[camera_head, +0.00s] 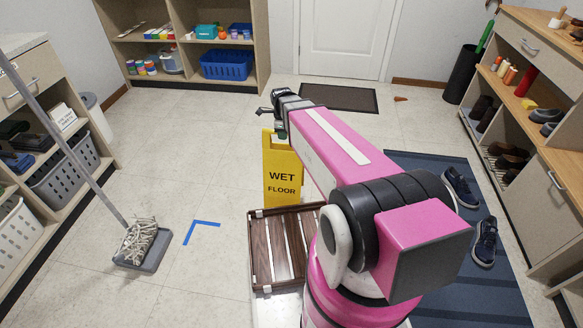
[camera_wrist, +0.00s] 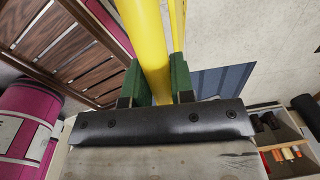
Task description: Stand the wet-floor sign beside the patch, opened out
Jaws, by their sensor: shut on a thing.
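The yellow wet-floor sign (camera_head: 282,172) hangs upright below my gripper (camera_head: 277,122), just beyond a slatted wooden tray. Its "WET FLOOR" face shows in the head view. Its lower edge is hidden behind the tray, so I cannot tell whether it touches the floor. In the wrist view, the green fingers of my gripper (camera_wrist: 160,85) are shut on the yellow sign (camera_wrist: 148,40). A second thin yellow strip runs close beside the thick one, and the panels look close together. A blue tape corner (camera_head: 202,226) marks the floor to the left. I cannot make out a wet patch.
The slatted wooden tray (camera_head: 254,262) is close in front of the sign. A mop (camera_head: 143,244) stands left of the tape. A blue rug (camera_head: 425,166) with shoes (camera_head: 484,242) lies to the right. Shelves line both sides. Floor around the tape is clear.

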